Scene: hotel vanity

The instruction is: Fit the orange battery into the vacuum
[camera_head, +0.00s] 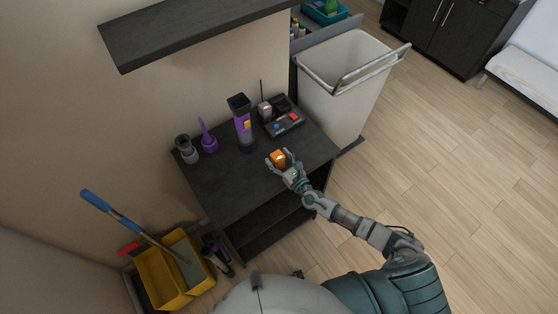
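The orange battery (278,157) is at the front right part of the dark table, between the fingers of my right gripper (277,162). The fingers lie close on both sides of it; whether they press on it is too small to tell, and I cannot tell if it is lifted. The purple and grey vacuum (242,124) stands upright on the table, behind and to the left of the battery, with a dark top and a yellow patch on its side. My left gripper is not in view.
The dark table (222,182) also holds a purple attachment (208,137), a grey cylindrical attachment (186,149) and a charging station (284,122) with small devices. A dark shelf (190,30) overhangs behind. A white bin (343,85) stands right; a yellow mop bucket (163,277) stands lower left.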

